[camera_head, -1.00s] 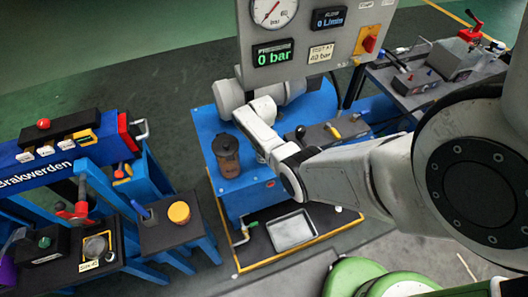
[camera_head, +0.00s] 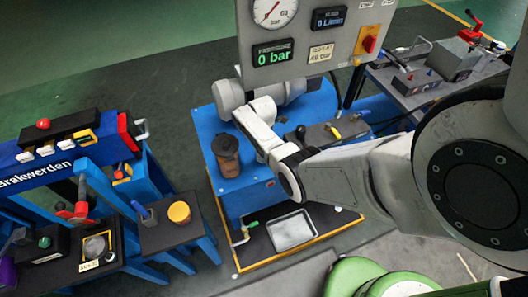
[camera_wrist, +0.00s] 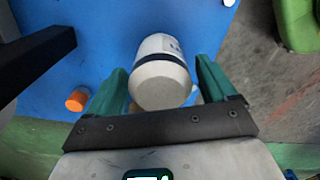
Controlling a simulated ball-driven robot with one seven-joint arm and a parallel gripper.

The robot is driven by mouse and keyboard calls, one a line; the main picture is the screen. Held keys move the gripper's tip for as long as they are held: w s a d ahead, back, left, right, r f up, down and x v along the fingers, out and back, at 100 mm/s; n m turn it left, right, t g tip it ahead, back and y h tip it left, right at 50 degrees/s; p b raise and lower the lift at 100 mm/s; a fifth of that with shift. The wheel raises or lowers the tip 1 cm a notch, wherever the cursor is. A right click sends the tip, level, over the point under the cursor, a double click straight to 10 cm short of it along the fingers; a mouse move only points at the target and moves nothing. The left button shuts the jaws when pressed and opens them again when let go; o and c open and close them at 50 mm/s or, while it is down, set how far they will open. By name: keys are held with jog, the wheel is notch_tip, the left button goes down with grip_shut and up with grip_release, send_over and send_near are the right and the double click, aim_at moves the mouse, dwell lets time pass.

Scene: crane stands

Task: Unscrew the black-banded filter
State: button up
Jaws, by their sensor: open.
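The black-banded filter (camera_wrist: 162,84) is a white cylinder with a dark band, seen in the wrist view with its pale end toward the camera. It shows against a blue surface (camera_wrist: 100,45). My gripper (camera_wrist: 161,66) is open, with one green finger on each side of the filter. A gap shows on both sides, and I cannot tell whether either finger touches it. In the head view I cannot make out the filter or my fingers; my arm crosses in front of the blue bench (camera_head: 205,120).
A brown canister (camera_head: 227,158) stands on the blue bench, below a gauge panel (camera_head: 345,30) reading 0 bar. The wrist view shows an orange cap (camera_wrist: 77,100) at left and a dark bar (camera_wrist: 35,55) at upper left.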

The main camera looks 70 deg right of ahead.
jog(key=m, duration=1.7)
jog(key=shift+m+b, duration=0.3)
jog(key=shift+m, duration=0.1)
jog(key=m, duration=0.3)
jog(key=shift+m, duration=0.3)
jog(key=m, duration=0.6)
jog(key=shift+m, duration=0.4)
jog(key=shift+b, duration=0.3)
jog(key=c, duration=1)
jog(key=shift+c, duration=0.9)
